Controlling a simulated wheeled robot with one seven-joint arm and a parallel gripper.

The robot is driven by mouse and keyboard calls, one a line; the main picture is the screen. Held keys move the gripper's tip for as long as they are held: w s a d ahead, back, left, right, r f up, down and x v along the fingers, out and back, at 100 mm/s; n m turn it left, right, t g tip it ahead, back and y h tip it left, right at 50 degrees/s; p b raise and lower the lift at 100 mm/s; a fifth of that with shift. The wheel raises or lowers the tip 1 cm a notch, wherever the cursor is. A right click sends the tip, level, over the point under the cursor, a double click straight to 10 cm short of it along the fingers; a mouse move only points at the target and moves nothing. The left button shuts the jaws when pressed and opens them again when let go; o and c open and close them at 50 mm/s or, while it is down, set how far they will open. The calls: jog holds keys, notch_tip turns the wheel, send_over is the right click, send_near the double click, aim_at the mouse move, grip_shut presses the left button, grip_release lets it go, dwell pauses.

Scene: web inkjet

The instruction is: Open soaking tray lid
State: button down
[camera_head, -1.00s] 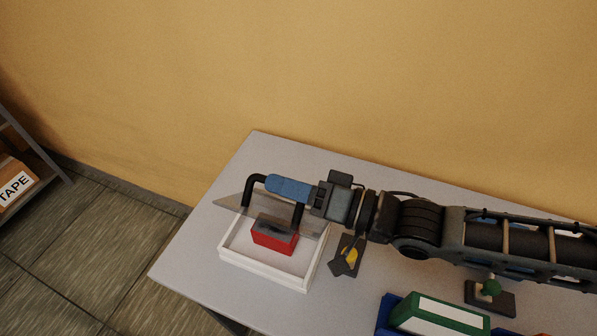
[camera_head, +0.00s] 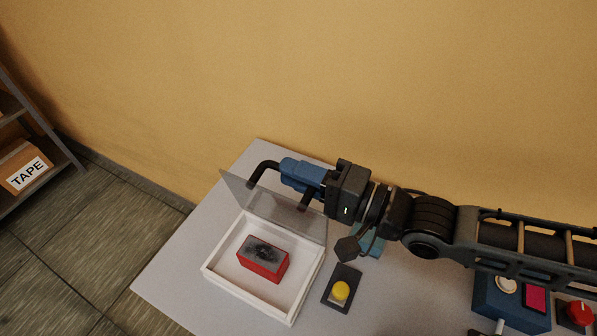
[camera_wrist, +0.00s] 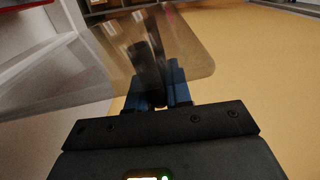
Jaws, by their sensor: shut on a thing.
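The soaking tray (camera_head: 225,288) is a white, shallow box at the left of the table, with a red block (camera_head: 262,260) with a dark top inside it. Its clear lid (camera_head: 275,219) stands raised along the tray's back edge; the lid also shows in the wrist view (camera_wrist: 190,52). A black bar handle (camera_head: 263,169) is fixed to the lid. My gripper (camera_head: 300,175), with blue fingers, is shut on the handle at the far side of the lid. In the wrist view the fingers (camera_wrist: 155,95) are partly hidden behind the lid.
A yellow button on a dark plate (camera_head: 341,290) is right of the tray. A blue box with buttons (camera_head: 497,298) and a red knob (camera_head: 579,313) are at the far right. The yellow wall (camera_head: 350,80) rises close behind the table. A shelf with a TAPE box (camera_head: 25,172) is at left.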

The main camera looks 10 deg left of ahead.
jog(key=shift+w+r, duration=0.25)
jog(key=c, duration=1.4)
grip_release()
jog(key=shift+o, duration=1.4)
jog(key=shift+f, duration=0.2)
jog(key=b+v, duration=0.1)
jog(key=v, duration=0.7)
jog(key=shift+b, duration=0.35)
